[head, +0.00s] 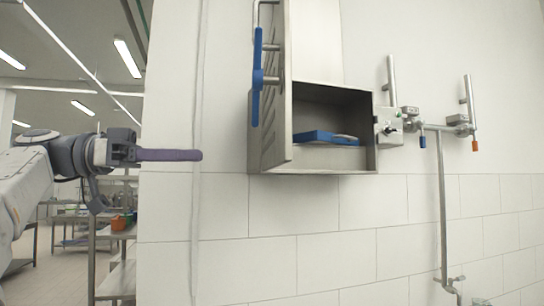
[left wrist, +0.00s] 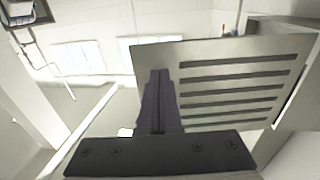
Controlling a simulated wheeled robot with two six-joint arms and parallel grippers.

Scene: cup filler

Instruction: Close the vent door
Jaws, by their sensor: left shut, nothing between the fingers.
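The vent door (head: 281,60) is a grey metal panel standing open at the left side of a steel wall box (head: 333,160), seen nearly edge-on in the head view. A blue handle (head: 257,78) sits on its left face. In the left wrist view a slotted metal panel (left wrist: 235,65), apparently this door, stands behind and to the right of the fingers. My left gripper (head: 200,155) is shut and empty, left of the door and low, apart from it in the head view. It also shows in the left wrist view (left wrist: 159,75). My right gripper is not seen.
Inside the box lies a blue item (head: 318,137) with a greyish part. Pipes with a blue-tipped (head: 422,141) and an orange-tipped lever (head: 475,145) are on the wall to the right. A tiled wall fills the background; shelving (head: 115,260) stands at the left.

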